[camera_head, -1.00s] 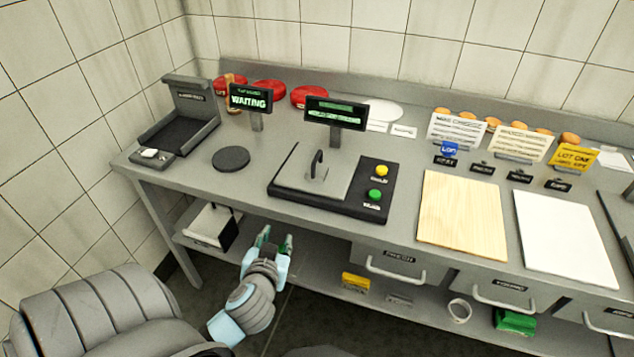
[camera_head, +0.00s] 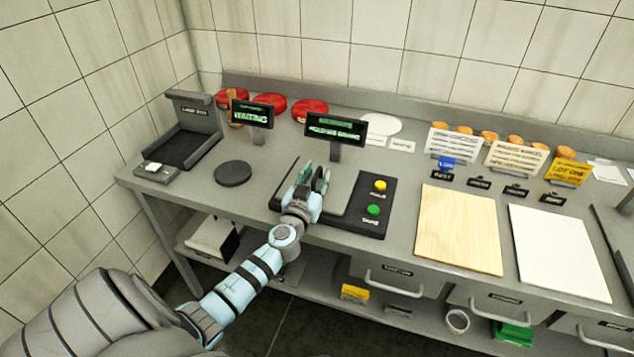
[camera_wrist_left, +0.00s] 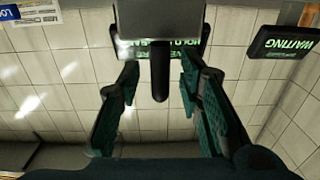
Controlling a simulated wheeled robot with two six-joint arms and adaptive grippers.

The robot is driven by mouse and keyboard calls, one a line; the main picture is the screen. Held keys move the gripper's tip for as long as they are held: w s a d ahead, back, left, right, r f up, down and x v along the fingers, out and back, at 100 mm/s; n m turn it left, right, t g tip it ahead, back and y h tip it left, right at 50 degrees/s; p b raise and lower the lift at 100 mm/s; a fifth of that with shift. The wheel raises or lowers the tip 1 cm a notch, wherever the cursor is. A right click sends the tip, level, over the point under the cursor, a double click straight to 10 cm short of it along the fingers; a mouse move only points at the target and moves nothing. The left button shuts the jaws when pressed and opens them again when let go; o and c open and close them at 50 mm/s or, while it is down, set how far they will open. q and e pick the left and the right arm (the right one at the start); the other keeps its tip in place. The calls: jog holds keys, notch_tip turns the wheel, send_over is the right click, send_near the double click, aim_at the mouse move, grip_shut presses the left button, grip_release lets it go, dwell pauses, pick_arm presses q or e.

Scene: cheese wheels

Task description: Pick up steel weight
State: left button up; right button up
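The steel weight shows in the left wrist view as a grey block (camera_wrist_left: 160,18) with a dark upright handle (camera_wrist_left: 160,72); this view is upside down. In the head view the weight is mostly hidden behind my left gripper (camera_head: 312,176), over the plate of the black scale (camera_head: 372,226). In the wrist view the two green-padded fingers of my left gripper (camera_wrist_left: 160,85) are open, one on each side of the handle, with gaps visible on both sides. My right gripper is not in view.
A display on a post (camera_head: 336,130) stands behind the scale, with a WAITING sign (camera_head: 252,114) to its left. A dark round disc (camera_head: 233,173) lies left of the scale. A wooden board (camera_head: 459,230) and a white board (camera_head: 560,252) lie to the right.

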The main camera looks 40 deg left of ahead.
pick_arm(q)
jog(key=shift+w+a+f, duration=0.15)
jog(key=shift+w+f, duration=0.05)
jog(key=shift+w, duration=0.25)
jog(key=shift+s, duration=0.1)
grip_shut()
jog(key=shift+r, duration=0.1)
